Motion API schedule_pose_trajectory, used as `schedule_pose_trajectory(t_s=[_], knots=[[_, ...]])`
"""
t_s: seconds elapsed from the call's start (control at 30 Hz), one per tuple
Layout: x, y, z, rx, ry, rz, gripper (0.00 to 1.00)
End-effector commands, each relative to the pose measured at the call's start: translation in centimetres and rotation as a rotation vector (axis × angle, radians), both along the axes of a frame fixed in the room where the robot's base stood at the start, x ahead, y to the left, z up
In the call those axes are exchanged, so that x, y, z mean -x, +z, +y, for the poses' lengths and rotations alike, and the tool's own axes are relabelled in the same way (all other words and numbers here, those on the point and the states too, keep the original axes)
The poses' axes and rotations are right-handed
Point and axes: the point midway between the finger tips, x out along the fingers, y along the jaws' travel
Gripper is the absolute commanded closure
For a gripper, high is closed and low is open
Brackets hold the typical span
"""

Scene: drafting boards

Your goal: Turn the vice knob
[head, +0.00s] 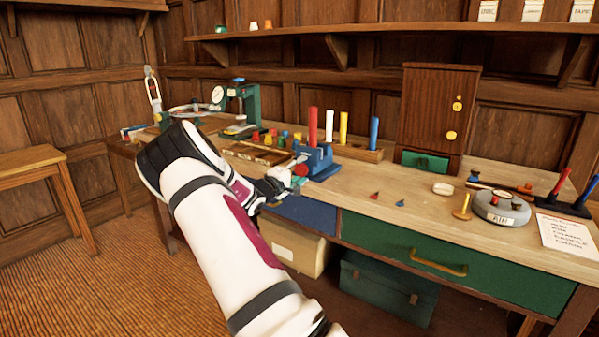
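My gripper (285,181) is right at the vice's front left, close beside the red part. I cannot tell whether it touches it. The fingers are small and partly overlap the vice and bench edge, so whether they are open or shut is unclear.
Behind the vice is a wooden rack (360,153) with coloured rods. A shallow wooden tray (262,153) lies to the left. A green drawer (420,255) with a brass handle is below right. The bench top right of the vice is mostly clear, with small pieces.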

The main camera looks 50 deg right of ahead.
Motion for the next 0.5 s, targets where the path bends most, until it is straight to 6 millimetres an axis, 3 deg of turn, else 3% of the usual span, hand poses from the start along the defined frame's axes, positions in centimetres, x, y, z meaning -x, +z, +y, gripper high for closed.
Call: schedule_pose_trajectory(t_s=[0.27,0.5], knots=[[-0.1,-0.2,0.5,-0.004,0.003,0.001,0.41],[0.1,-0.1,3.6,-0.004,0.003,0.001,0.41]])
